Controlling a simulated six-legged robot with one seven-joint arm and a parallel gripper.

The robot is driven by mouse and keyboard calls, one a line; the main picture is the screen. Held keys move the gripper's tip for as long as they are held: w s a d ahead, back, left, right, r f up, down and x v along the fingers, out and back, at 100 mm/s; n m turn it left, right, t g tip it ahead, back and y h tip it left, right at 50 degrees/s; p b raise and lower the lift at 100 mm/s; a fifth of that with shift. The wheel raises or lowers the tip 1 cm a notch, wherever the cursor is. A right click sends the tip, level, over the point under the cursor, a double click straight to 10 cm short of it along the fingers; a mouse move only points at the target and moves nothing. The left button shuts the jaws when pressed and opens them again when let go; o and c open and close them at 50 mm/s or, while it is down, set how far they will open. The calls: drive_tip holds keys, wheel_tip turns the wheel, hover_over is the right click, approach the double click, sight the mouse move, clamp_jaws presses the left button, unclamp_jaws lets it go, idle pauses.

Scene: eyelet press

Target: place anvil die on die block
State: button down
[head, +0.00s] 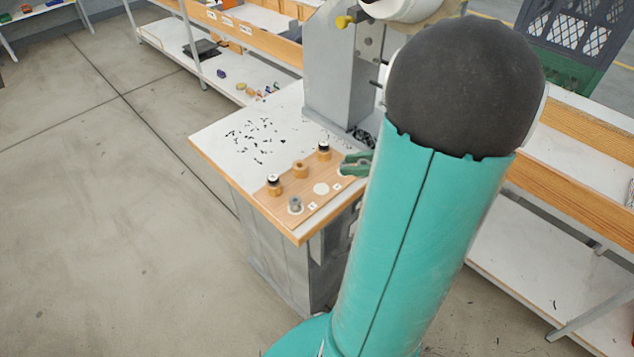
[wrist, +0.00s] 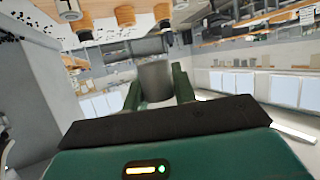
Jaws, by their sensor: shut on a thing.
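My gripper (wrist: 157,88) is shut on a grey cylinder, which looks like the anvil die (wrist: 155,80), between its two green fingers. In the head view the green gripper (head: 355,164) shows just beyond the right side of the bench-top wooden board, partly hidden by my arm; the held die cannot be made out there. The wooden board, apparently the die block (head: 299,221), lies along the bench's front edge. A grey metal piece (head: 295,204) stands at its near left corner. An empty white round spot (head: 321,189) lies to the right of that piece.
Two black-topped wooden pieces (head: 273,185) (head: 323,152) and a plain wooden piece (head: 300,169) stand along the board's back. Small dark bits lie scattered on the white bench top (head: 225,135). The grey press column (head: 335,70) rises behind. Shelves line the back.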

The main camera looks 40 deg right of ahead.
drive_tip(key=w+d+x, duration=0.1)
drive_tip(key=x, duration=0.6)
hover_over(315, 187)
drive_tip(key=f, duration=0.5)
drive_tip(key=shift+s+f, duration=0.1)
drive_tip(key=shift+s, duration=0.2)
drive_tip(key=shift+w+f, duration=0.15)
drive_tip(key=shift+f, duration=0.75)
drive_tip(key=shift+w+f, duration=0.15)
drive_tip(key=shift+f, duration=0.75)
drive_tip(key=shift+f, duration=0.15)
drive_tip(key=c, duration=1.1)
unclamp_jaws()
drive_tip(key=shift+c, duration=0.2)
